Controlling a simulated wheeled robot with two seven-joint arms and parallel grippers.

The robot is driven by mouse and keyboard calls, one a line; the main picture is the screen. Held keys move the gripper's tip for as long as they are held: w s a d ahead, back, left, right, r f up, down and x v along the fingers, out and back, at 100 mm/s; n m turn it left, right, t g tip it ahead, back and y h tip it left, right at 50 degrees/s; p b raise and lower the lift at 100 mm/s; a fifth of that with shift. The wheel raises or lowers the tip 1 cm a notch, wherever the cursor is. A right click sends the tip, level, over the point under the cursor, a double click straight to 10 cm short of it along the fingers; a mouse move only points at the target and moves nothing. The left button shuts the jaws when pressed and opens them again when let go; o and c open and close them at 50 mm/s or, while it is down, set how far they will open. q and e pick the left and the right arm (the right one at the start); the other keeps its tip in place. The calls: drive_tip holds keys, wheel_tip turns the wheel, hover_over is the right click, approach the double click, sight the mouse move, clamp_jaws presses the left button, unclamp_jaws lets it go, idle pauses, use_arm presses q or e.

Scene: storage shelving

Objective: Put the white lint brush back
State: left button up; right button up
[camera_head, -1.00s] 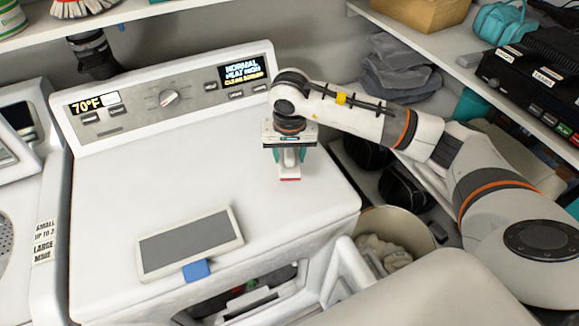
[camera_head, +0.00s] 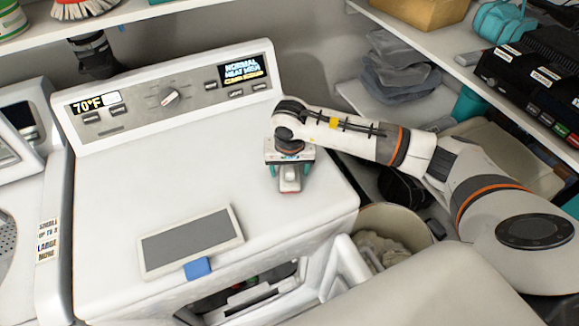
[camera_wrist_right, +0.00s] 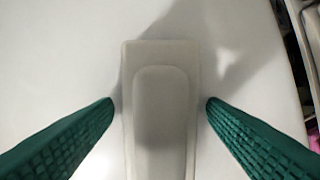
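The white lint brush (camera_wrist_right: 161,105) lies between the two green fingers of my right gripper (camera_wrist_right: 160,104) in the right wrist view. It is pale, long and narrow, with a raised rounded panel. A gap shows between each fingertip and the brush, so the gripper looks open around it. In the head view the right gripper (camera_head: 289,172) is low over the right side of the dryer top (camera_head: 200,170). The brush (camera_head: 289,183) shows there with a small reddish end and appears to rest on the dryer top. My left gripper is not in view.
A white-framed grey panel with a blue tab (camera_head: 190,240) lies at the dryer's front edge. The control panel (camera_head: 170,98) rises behind. A bin with cloth (camera_head: 395,228) stands to the right. Shelves hold folded grey cloths (camera_head: 395,70) and a black device (camera_head: 535,75). The middle dryer top is clear.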

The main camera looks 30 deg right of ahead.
sight(290, 169)
drive_tip(key=shift+r, duration=0.45)
drive_tip(key=r+b, duration=0.1)
drive_tip(key=r, duration=0.2)
drive_tip(key=s+r+b, duration=0.1)
drive_tip(key=r, duration=0.3)
drive_tip(key=r+b, duration=0.1)
drive_tip(key=r, duration=0.2)
drive_tip(key=shift+s+a+r, duration=0.25)
drive_tip(key=shift+a+r, duration=0.05)
drive_tip(key=shift+a, duration=0.1)
drive_tip(key=shift+s+r, duration=0.1)
drive_tip(key=shift+r, duration=0.25)
